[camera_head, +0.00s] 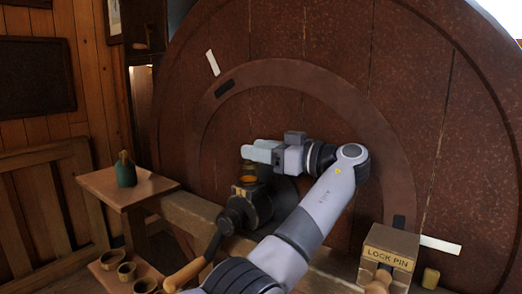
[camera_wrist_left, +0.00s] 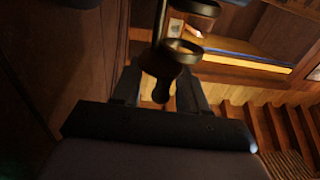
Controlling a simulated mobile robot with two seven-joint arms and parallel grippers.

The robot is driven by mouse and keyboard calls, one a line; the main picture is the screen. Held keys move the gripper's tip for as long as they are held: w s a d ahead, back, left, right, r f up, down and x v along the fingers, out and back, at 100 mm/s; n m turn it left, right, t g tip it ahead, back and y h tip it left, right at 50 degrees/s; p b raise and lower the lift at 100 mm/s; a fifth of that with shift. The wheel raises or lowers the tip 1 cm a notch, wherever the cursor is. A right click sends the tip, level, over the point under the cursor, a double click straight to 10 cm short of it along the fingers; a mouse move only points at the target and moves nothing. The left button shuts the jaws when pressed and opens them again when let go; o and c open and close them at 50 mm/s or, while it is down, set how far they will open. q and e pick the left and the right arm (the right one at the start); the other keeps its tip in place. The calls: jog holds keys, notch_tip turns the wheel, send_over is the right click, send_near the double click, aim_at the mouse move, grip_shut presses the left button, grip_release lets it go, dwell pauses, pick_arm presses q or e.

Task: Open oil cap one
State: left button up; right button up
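My left gripper (camera_head: 255,150) reaches leftward across the front of the big wheel. Its two pale fingers are apart. Just below them is a small amber and dark cap-like part (camera_head: 248,176) on a black housing (camera_head: 262,203); contact cannot be told. In the left wrist view the fingers (camera_wrist_left: 160,88) stand apart, with a dark rounded part with a brass-coloured ring (camera_wrist_left: 181,50) between or beyond them. Whether this is oil cap one cannot be told. My right gripper is not in view.
A lever with a wooden handle (camera_head: 187,273) sticks out below the housing. A green can (camera_head: 125,171) stands on a wooden shelf (camera_head: 151,189) at left. Several small cups (camera_head: 126,271) sit lower left. A LOCK PIN box (camera_head: 391,240) is lower right. The huge wooden disc (camera_head: 330,45) fills the back.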

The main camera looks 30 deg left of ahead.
pick_arm(q)
jog(key=d, duration=0.7)
jog(key=shift+b, duration=0.45)
jog(key=shift+w+d, duration=0.1)
